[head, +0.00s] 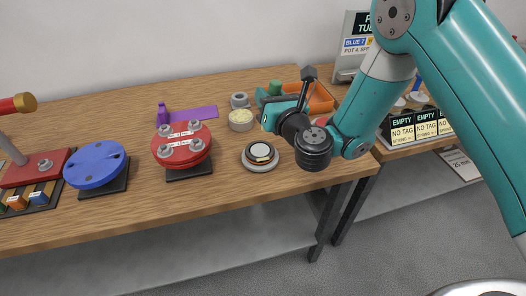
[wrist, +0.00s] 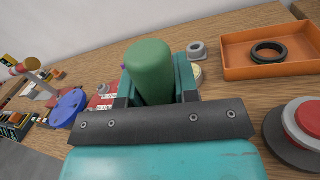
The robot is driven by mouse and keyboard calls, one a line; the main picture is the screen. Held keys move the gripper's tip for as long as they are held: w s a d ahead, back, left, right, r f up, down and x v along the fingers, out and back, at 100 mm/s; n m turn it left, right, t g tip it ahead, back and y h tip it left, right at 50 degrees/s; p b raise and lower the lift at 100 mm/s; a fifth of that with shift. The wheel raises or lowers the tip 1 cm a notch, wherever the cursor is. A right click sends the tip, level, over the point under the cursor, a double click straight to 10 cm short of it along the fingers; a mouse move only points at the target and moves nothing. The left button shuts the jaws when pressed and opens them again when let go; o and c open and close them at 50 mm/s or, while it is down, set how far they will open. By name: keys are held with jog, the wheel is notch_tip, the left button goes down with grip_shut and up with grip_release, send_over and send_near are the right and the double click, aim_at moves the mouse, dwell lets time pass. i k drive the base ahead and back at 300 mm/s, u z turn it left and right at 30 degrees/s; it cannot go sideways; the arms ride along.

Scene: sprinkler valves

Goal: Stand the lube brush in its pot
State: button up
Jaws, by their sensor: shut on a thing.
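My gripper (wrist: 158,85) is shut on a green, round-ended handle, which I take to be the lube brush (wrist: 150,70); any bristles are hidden. In the head view my gripper (head: 268,103) is over the back part of the bench, with the green handle (head: 275,88) showing at its tips. Just left of it stands a small grey round holder with an open top (head: 239,99), perhaps the pot; it also shows in the wrist view (wrist: 197,51). In front of it is a round cream-topped tub (head: 241,120), partly hidden in the wrist view. I cannot tell which is the pot.
An orange tray (head: 321,100) holding a black ring (wrist: 268,52) lies right of my gripper. A purple bottle (head: 162,114), a red flange (head: 181,146), a blue disc (head: 96,165) and a round grey-rimmed part (head: 260,157) stand on the wooden bench (head: 225,190). The back left is clear.

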aim_at(240, 103)
jog(key=u, duration=0.5)
jog(key=i, duration=1.1)
jog(key=z, duration=0.35)
